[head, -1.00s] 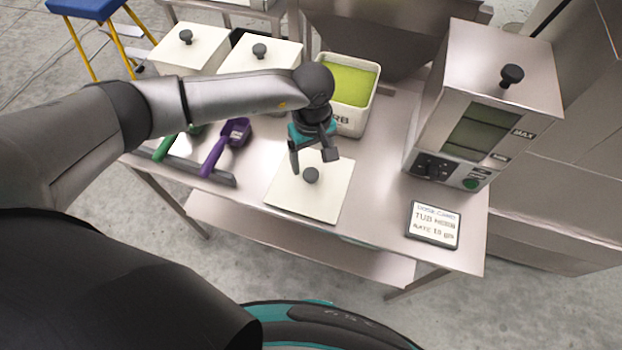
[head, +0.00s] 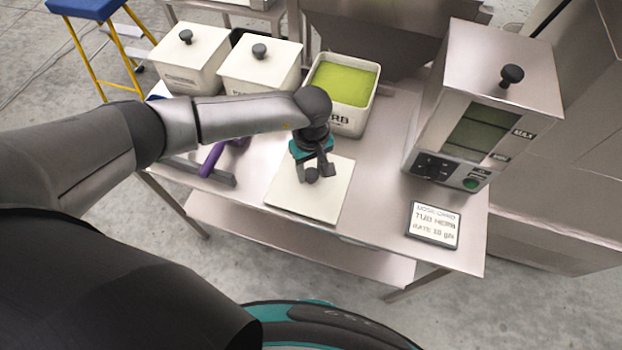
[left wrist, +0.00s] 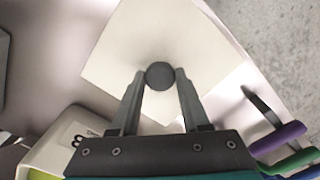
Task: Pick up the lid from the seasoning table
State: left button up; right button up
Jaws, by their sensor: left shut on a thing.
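The lid (head: 311,199) is a flat cream square with a dark round knob (head: 312,175). It lies at the front of the steel seasoning table (head: 385,215). My left gripper (head: 318,173) is over the lid with its fingers at the knob. In the left wrist view the two fingers (left wrist: 160,82) close on both sides of the dark knob, and the lid (left wrist: 155,45) spreads out beneath. I cannot tell any gap between lid and table. My right gripper does not show.
Behind the lid stands an open tub of green herb (head: 345,90). Two lidded cream tubs (head: 190,58) stand at the back left, a purple scoop (head: 212,158) at the left. A steel machine (head: 487,105) and a dose card (head: 434,225) are at the right.

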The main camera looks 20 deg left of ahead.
pick_arm(q)
grip_shut()
jog(key=shift+r, duration=0.1)
dwell(0.5)
